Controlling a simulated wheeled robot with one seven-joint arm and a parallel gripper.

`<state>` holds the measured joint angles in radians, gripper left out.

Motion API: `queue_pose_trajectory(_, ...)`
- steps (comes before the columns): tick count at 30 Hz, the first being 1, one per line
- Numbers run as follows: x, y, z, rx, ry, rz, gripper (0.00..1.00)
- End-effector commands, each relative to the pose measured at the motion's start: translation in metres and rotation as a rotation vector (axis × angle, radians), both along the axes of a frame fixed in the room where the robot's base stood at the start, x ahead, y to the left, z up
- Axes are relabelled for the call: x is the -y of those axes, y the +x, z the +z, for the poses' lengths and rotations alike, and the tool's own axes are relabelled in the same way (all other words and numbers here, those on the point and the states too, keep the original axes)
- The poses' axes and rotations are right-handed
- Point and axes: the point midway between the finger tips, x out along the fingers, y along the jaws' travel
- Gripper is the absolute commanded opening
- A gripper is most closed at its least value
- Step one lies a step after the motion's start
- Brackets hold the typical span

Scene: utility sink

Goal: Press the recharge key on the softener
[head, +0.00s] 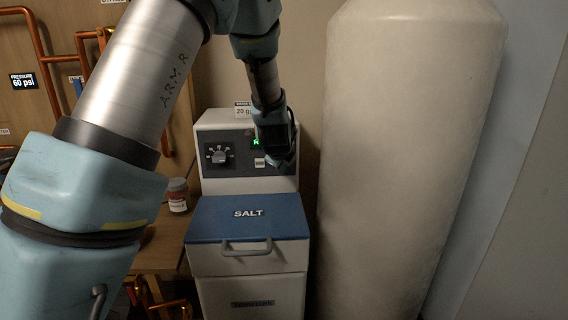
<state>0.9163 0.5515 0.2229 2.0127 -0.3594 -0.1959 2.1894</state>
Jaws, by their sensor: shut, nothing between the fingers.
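The softener (207,118) is a pale grey cabinet with a dark control panel on its upper front and a blue lid marked SALT (220,226) below. The panel has a selector knob (219,156) at the left, and a green lit display (256,142) above a small white key (259,162) at the right. I cannot read the key's label. My gripper (283,168) hangs in front of the panel's right part, just right of the white key, shut and empty. It hides part of the display and the panel behind it. I cannot tell whether it touches the panel.
A tall cream tank (410,160) stands close at the right. A small red-labelled jar (178,196) sits on a wooden surface at the left. Copper pipes (88,75) run along the left wall. The lid's handle (247,248) sticks out in front.

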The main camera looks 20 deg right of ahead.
Motion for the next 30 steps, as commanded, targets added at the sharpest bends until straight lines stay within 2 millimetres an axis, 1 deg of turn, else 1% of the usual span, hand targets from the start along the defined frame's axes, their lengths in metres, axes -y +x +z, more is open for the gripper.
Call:
queue_pose_trajectory(5,0.000,-0.002,0.000,-0.001,0.000,0.000,0.00)
queue_pose_trajectory(18,-0.012,-0.040,0.001,-0.002,0.002,-0.002,0.00)
queue_pose_trajectory(21,-0.014,-0.046,0.001,-0.001,0.001,-0.001,0.00)
queue_pose_trajectory(30,-0.015,-0.048,0.000,-0.001,0.001,0.000,0.00)
